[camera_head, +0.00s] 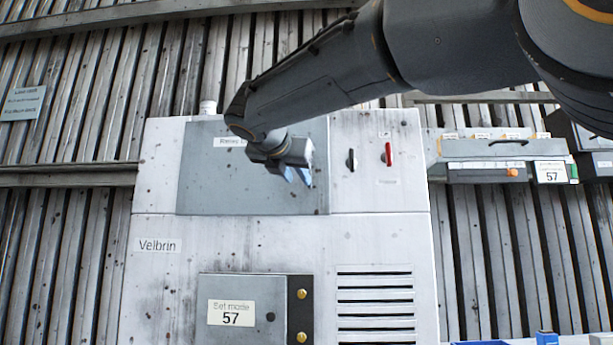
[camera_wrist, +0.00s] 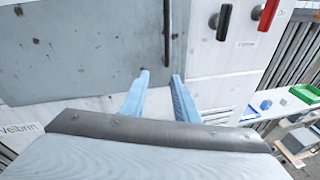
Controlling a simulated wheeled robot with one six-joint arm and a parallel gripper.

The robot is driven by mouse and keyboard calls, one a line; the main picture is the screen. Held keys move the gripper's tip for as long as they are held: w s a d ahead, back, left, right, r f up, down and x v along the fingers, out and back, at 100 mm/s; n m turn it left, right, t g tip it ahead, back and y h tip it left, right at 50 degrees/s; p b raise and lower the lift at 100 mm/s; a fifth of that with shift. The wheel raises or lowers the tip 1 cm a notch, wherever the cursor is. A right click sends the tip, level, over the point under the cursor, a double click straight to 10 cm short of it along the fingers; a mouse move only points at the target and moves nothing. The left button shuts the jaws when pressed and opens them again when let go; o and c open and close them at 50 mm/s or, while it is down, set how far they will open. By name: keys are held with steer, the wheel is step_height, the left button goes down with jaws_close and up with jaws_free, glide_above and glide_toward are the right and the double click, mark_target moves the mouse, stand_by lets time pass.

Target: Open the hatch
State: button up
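The grey upper hatch panel (camera_head: 210,185) is on the white blower housing and looks closed; it fills the upper left of the wrist view (camera_wrist: 80,55). A dark upright handle bar (camera_wrist: 167,32) shows near the panel's right edge in the wrist view; my arm hides it in the head view. My gripper (camera_head: 306,176) is in front of the panel's right part. In the wrist view its two pale blue fingers (camera_wrist: 160,76) are apart with nothing between them. The fingertips appear just below the bar's lower end; I cannot tell the distance to the panel.
Right of the panel are a black knob (camera_head: 351,160) and a red one (camera_head: 388,154). A lower grey panel (camera_head: 245,287) marked "Set mode 57" sits beside a vent (camera_head: 375,305). Blue and green bins (camera_wrist: 305,93) show lower right.

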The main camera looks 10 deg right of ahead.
step_height(320, 180, up, 9)
steer(key=s+n+t+h, duration=0.1)
steer(key=s+n+t, duration=0.1)
steer(key=x, duration=0.7)
steer(key=shift+d+f+p, duration=0.25)
steer(key=shift+d+p, duration=0.05)
steer(key=shift+d, duration=0.05)
jaws_close()
